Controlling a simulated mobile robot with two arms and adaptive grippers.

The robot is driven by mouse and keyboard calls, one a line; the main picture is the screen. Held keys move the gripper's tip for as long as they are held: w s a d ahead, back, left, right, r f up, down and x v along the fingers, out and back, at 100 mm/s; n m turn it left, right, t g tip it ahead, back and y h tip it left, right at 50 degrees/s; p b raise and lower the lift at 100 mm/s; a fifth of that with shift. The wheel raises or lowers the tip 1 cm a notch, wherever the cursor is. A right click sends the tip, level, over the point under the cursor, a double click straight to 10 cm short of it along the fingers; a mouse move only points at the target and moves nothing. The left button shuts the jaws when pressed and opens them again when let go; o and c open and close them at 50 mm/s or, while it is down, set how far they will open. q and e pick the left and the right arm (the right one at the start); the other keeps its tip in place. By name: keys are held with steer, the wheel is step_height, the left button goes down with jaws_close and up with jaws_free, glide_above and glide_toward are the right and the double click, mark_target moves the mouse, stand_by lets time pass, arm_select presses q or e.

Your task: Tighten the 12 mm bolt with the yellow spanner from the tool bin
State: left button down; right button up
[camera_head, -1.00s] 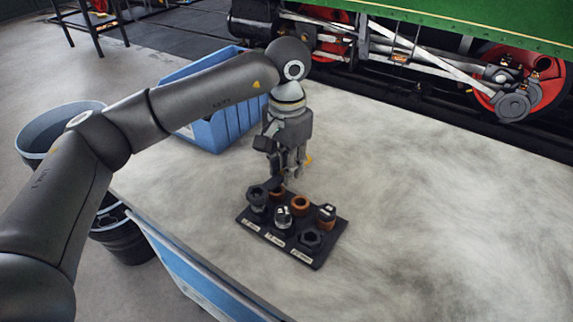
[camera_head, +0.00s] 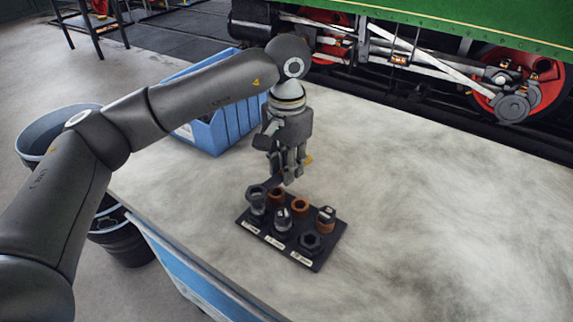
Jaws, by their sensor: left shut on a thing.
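My left gripper (camera_head: 289,170) points down above the far side of a dark bolt board (camera_head: 318,262). It is shut on a thin tool, mostly hidden by the fingers. A dark end of this tool (camera_head: 270,185) reaches left toward the board's left bolt (camera_head: 257,205), and a small yellow bit shows right of the fingers. It looks like the yellow spanner. Whether its head is around the bolt or just above it, I cannot tell. The board also holds a middle silver bolt (camera_head: 282,222), a dark nut-like piece (camera_head: 311,241) and several rusty pieces (camera_head: 300,206). White labels line its front edge, too small to read.
A blue bin (camera_head: 213,134) stands behind my left arm, its inside mostly hidden. Tubs (camera_head: 28,140) stand on the floor left of the table. The pale tabletop (camera_head: 430,220) is clear to the right.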

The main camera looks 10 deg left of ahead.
arm_select(q)
steer(key=shift+r, duration=0.4)
arm_select(e)
steer(key=shift+d+r, duration=0.15)
steer(key=shift+d, duration=0.05)
arm_select(q)
steer(key=shift+r+p, duration=0.55)
steer(key=shift+r, duration=0.8)
arm_select(e)
steer(key=shift+w+d+r, duration=0.15)
steer(key=shift+d+r, duration=0.2)
steer(key=shift+r, duration=0.3)
